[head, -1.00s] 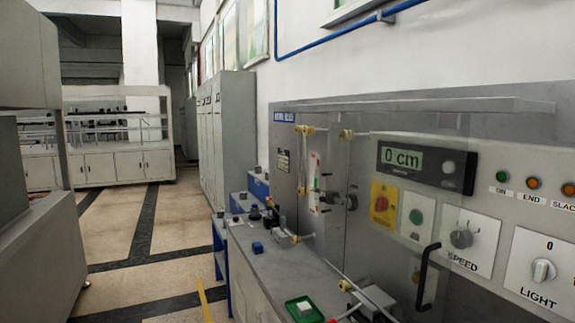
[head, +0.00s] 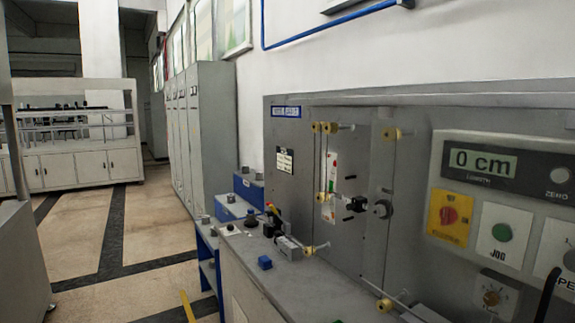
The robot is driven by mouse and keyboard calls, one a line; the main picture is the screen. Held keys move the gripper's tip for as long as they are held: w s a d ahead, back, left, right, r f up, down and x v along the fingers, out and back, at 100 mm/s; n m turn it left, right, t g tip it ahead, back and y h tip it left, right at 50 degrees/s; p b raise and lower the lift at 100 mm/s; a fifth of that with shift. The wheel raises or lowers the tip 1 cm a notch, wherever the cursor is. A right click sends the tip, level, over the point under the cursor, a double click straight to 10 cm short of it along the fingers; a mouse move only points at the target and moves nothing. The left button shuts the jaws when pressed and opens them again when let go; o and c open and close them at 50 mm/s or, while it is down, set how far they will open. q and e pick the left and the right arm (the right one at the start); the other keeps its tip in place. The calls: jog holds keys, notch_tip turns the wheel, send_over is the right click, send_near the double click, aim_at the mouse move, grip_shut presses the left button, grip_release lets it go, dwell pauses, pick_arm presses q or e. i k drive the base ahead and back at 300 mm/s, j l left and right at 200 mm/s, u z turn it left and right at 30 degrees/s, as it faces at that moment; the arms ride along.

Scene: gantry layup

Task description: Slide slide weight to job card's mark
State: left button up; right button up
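The grey machine panel (head: 410,130) stands on the right. A narrow white card (head: 330,188) with small coloured marks is fixed on it; its print is too small to read. A black block (head: 354,204) sits just right of the card, next to a round grey knob (head: 382,209). It may be the slide weight, but I cannot tell for sure. A small dark plate (head: 285,160) with light print is mounted farther left and may be the job card. Neither of my grippers is in view.
A display (head: 482,163) reads 0 cm, above a red button on yellow (head: 450,215) and a green JOG button (head: 502,232). Yellow rollers (head: 392,134) sit on the panel. Floor at left is open.

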aim_at(356, 206)
jog(key=i+j+z, duration=0.1)
jog(key=j, duration=0.2)
jog(key=i+j, duration=0.15)
jog(key=j, duration=0.2)
jog(key=i+j+z, duration=0.15)
jog(key=j, duration=0.2)
jog(key=i+j, duration=0.1)
jog(key=j, duration=0.25)
jog(key=i+j+z, duration=0.15)
jog(key=j, duration=0.2)
